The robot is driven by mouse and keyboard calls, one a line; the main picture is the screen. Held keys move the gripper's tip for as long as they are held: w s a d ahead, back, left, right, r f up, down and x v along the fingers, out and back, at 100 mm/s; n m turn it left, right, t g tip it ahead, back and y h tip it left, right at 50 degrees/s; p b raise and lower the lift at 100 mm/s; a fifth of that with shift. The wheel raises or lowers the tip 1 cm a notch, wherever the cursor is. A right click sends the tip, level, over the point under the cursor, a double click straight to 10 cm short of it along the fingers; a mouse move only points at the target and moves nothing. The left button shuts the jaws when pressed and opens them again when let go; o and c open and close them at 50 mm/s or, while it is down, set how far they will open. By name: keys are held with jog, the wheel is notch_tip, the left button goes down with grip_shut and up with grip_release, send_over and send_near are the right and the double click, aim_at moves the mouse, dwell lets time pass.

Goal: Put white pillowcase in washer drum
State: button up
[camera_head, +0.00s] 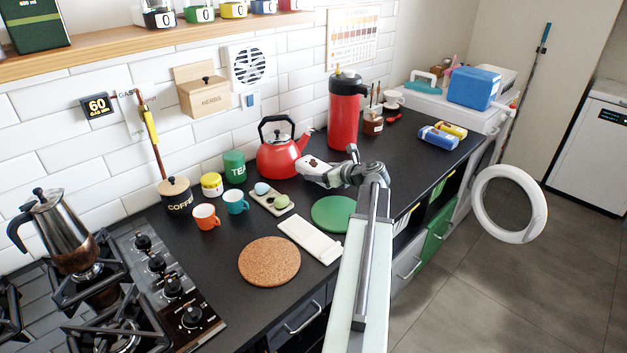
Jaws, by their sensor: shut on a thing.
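My gripper (328,175) is over the counter, in front of the red kettle and left of the end of my arm. It is shut on a small white thing (313,172) with a dark reddish patch. I cannot tell for sure if this is the white pillowcase. The washer stands at the far right end of the counter, and its round white door (481,212) hangs wide open. The inside of the drum is hidden from this view. A flat, long white thing (305,238) lies on the counter left of my arm; it is unclear what it is.
A red kettle (279,157) and a red flask (344,115) stand close behind my gripper. A green round mat (333,212) and a cork mat (269,262) lie on the counter. A blue box (474,87) sits on the washer's end. The floor (500,290) by the door is clear.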

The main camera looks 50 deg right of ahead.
jog(key=shift+s+d+f+b, duration=0.1)
jog(key=shift+s+f+b, duration=0.2)
jog(key=shift+f, duration=0.3)
jog(key=shift+s+d+f+b, duration=0.15)
jog(key=shift+f+b, duration=0.15)
jog(key=shift+f, duration=0.3)
jog(key=shift+w+a+r, duration=0.15)
jog(key=shift+w+a, duration=0.1)
jog(key=o, duration=1.5)
